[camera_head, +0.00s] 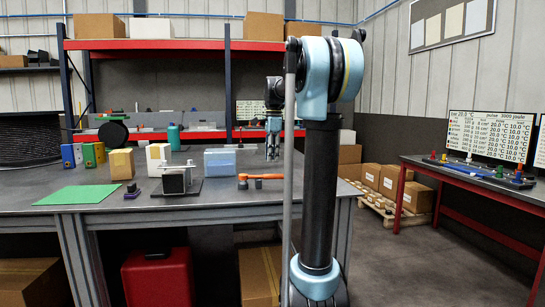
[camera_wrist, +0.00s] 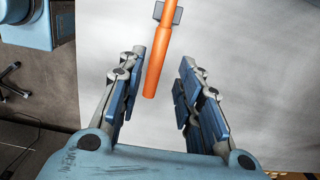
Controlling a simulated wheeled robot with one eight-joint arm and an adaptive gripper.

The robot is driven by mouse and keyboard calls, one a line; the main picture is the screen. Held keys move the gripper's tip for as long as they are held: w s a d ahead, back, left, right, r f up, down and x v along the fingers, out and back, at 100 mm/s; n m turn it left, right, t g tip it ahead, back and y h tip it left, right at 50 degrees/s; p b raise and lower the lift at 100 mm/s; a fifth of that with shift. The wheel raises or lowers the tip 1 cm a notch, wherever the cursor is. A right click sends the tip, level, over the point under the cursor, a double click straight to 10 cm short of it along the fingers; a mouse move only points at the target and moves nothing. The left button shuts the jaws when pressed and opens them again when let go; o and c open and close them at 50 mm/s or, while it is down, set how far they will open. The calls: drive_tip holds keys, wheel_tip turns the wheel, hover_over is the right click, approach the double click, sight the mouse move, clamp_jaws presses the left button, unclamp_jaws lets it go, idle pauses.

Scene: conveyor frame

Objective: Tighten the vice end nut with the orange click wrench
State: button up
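The orange click wrench (camera_head: 262,177) lies level on the bench's front right, its dark head end to the left. In the wrist view its orange handle (camera_wrist: 158,55) points down the picture between my fingers and crosses a small grey block (camera_wrist: 168,13). My gripper (camera_head: 272,152) hangs above the bench, above the handle. In the wrist view my gripper (camera_wrist: 161,65) is open, one finger on each side of the handle, with gaps and no visible contact. The vice (camera_head: 175,182), dark with a pale top, stands left of the wrench on a dark plate. Its end nut is too small to make out.
A light blue box (camera_head: 219,163) stands behind the wrench. A small dark block (camera_head: 132,190) and a green mat (camera_head: 78,195) lie left of the vice.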

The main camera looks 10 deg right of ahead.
sight(272, 174)
drive_tip(key=shift+d+f, duration=0.15)
drive_tip(key=shift+f, duration=0.7)
wheel_tip(272, 174, down, 6)
drive_tip(key=shift+f, duration=0.1)
clamp_jaws()
drive_tip(key=shift+r, duration=2.6)
